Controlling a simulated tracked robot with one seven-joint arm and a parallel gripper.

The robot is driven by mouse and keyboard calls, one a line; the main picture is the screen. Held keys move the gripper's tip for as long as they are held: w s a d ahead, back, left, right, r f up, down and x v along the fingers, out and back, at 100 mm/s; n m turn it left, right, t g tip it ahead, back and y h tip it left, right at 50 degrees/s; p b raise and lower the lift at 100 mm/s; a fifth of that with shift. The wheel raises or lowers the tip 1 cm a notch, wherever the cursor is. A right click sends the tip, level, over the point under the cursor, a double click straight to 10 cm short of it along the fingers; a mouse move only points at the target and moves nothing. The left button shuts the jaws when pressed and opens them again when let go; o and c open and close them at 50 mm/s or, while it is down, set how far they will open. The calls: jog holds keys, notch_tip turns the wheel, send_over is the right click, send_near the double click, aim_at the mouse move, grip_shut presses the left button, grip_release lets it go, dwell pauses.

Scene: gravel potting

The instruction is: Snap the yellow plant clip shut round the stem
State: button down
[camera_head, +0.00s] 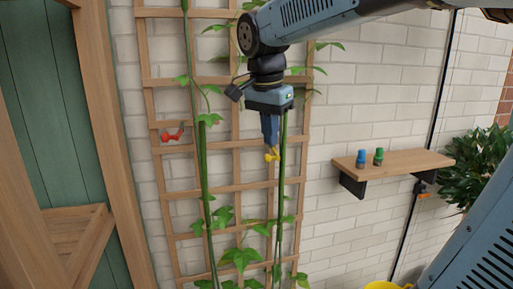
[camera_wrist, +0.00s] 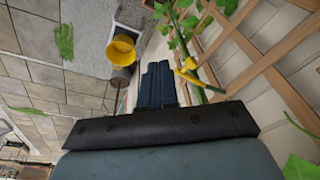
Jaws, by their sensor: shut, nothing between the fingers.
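The yellow plant clip (camera_head: 271,155) is at the right-hand green stem (camera_head: 281,190), just below my fingertips. In the wrist view the clip (camera_wrist: 188,77) lies against the stem (camera_wrist: 199,95), to the right of my fingers. I cannot tell whether its jaws are closed round the stem. My gripper (camera_head: 271,143) points down in front of the trellis, shut and empty. In the wrist view its dark blue fingers (camera_wrist: 157,72) are together, with a small gap between them and the clip.
The wooden trellis (camera_head: 237,187) stands against a pale brick wall, with leafy stems on it. A red clip (camera_head: 172,135) is at its left. A wooden shelf (camera_head: 398,161) at right holds a blue item (camera_head: 361,158) and a green item (camera_head: 378,156). A yellow container (camera_wrist: 122,50) is low down.

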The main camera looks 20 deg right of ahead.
jog(key=w+a+r+m+g+h, duration=0.2)
jog(key=w+a+r+m, duration=0.1)
jog(key=w+a+m, duration=0.5)
jog(key=shift+w+a+r+m+h, duration=0.25)
jog(key=shift+w+m, duration=0.25)
jog(key=shift+w, duration=0.4)
jog(key=shift+d+f, duration=0.1)
jog(key=shift+f, duration=0.1)
jog(key=s+d+f, duration=0.1)
jog(key=d+f, duration=0.6)
jog(key=f, duration=0.2)
jog(key=shift+d+f, duration=0.15)
jog(key=shift+f, duration=0.1)
jog(key=shift+s, duration=0.1)
